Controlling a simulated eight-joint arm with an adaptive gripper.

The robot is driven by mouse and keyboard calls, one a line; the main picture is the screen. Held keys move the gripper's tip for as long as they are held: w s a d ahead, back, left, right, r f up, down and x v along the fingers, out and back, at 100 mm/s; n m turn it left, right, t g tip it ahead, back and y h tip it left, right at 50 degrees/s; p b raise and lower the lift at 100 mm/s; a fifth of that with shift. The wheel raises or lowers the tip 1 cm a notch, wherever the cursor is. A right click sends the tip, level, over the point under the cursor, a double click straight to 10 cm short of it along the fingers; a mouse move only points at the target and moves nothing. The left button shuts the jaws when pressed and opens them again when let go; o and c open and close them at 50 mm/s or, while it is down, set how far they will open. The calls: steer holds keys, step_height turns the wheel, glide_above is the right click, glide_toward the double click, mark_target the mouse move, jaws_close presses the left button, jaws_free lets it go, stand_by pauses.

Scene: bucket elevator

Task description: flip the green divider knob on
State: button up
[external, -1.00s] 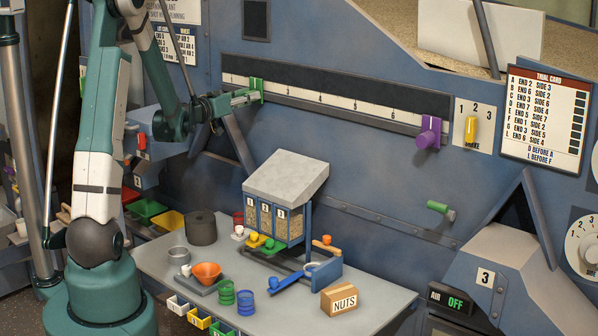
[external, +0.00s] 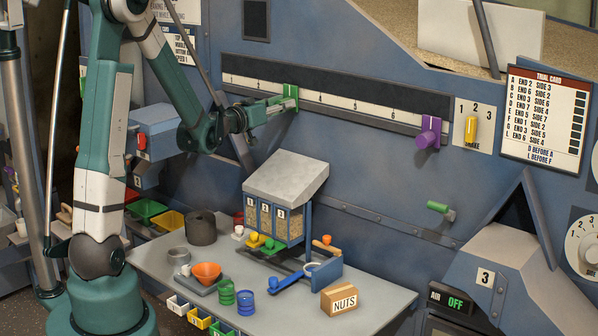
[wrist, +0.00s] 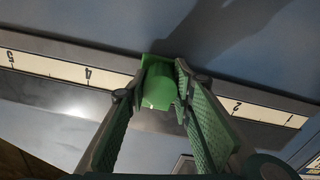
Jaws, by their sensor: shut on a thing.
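The green divider knob (external: 291,97) sits on the numbered scale rail (external: 345,106) on the blue wall. It covers the scale at about mark 3; marks 4 and 2 show on either side of it in the wrist view. My gripper (external: 279,107) reaches it from the left and is shut on it. In the wrist view the green knob (wrist: 158,88) stands between the two fingertips. The fingers hide part of its sides.
A purple knob (external: 428,138) is at the right end of the same rail. A yellow lever (external: 471,129) and a green-tipped handle (external: 438,207) are farther right. Below, a grey table (external: 375,298) holds a hopper (external: 287,178), cups and a NUTS box (external: 340,299).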

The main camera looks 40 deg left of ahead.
steer(key=d, duration=0.6)
steer(key=shift+d+b, duration=0.25)
steer(key=shift+b, duration=0.15)
steer(key=o, duration=1.3)
steer(key=shift+d, duration=0.15)
steer(key=shift+c, duration=0.2)
steer(key=s, duration=1.2)
